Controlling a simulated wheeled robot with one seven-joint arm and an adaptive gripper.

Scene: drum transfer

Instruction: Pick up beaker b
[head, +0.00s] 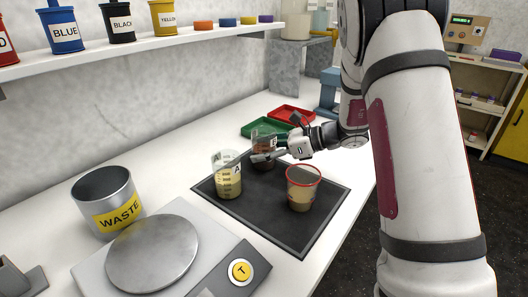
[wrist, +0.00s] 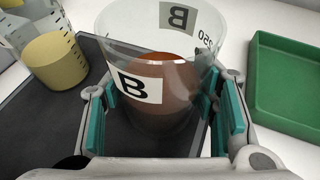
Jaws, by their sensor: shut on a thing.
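Beaker b (wrist: 160,95) is a clear beaker with a white "B" label and reddish-brown contents. In the wrist view it stands between the teal pads of my gripper (wrist: 165,115), which is shut on its sides. In the head view beaker b (head: 263,145) is partly hidden behind my gripper (head: 268,156), at the far side of the black mat (head: 287,237). I cannot tell whether its base touches the mat.
A beaker marked A (head: 228,180) with tan contents stands on the mat, close to the left. A red-rimmed beaker (head: 301,190) stands at the right. Green (head: 262,126) and red (head: 290,114) trays lie behind. A waste can (head: 106,202) and a scale (head: 153,253) are at front left.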

